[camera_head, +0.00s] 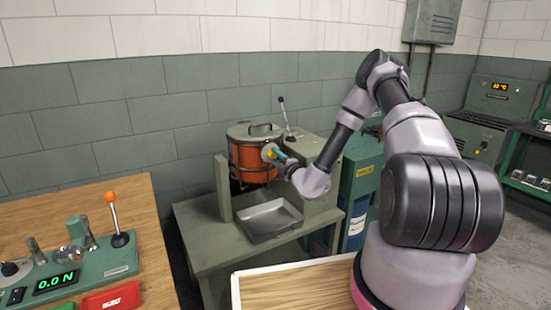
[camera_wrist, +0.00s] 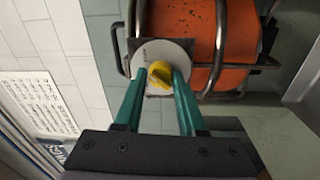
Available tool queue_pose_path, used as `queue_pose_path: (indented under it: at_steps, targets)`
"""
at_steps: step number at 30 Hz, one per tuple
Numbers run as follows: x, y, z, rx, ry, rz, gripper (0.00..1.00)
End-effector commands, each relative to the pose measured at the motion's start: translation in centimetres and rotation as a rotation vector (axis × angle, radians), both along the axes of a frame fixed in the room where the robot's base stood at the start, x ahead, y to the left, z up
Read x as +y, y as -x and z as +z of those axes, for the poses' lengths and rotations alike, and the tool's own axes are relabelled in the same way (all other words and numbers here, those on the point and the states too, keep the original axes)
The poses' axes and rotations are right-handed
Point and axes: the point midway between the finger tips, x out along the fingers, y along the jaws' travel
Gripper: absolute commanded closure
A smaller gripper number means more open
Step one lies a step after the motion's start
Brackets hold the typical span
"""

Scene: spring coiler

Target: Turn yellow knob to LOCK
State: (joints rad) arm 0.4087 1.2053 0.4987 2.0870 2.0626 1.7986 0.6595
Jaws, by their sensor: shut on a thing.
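The yellow knob (camera_wrist: 159,74) sits on a round pale dial plate (camera_wrist: 150,52) in front of an orange drum (camera_wrist: 187,35). My gripper (camera_wrist: 160,82) has its two teal fingers on either side of the knob, shut on it. In the head view my gripper (camera_head: 277,155) reaches the right front of the orange drum (camera_head: 252,158), and the dial plate (camera_head: 268,151) shows beside the fingertips. The markings on the dial are too small to read, so which label the knob points to cannot be told.
A grey tray (camera_head: 268,222) lies on the green machine stand (camera_head: 208,243) below the drum. A lever (camera_head: 286,120) rises behind the drum. A green cabinet (camera_head: 356,195) stands to the right. A wooden bench (camera_head: 150,235) with a control panel (camera_head: 80,268) is at left.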

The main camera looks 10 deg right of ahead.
Motion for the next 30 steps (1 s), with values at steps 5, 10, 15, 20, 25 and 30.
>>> queue_pose_path:
  at_steps: [5, 10, 15, 20, 25, 30]
  targets:
    - [-0.01, -0.08, 0.12, 0.017, -0.065, 0.000, 1.00]
    - [0.06, -0.07, 0.12, 0.028, -0.096, 0.001, 1.00]
    - [0.09, -0.06, 0.12, 0.031, -0.106, 0.002, 1.00]
    - [0.10, -0.04, 0.12, 0.031, -0.106, 0.003, 1.00]
    - [0.12, -0.04, 0.12, 0.031, -0.106, 0.003, 0.45]
    - [0.08, -0.02, 0.07, 0.032, -0.104, 0.002, 0.32]
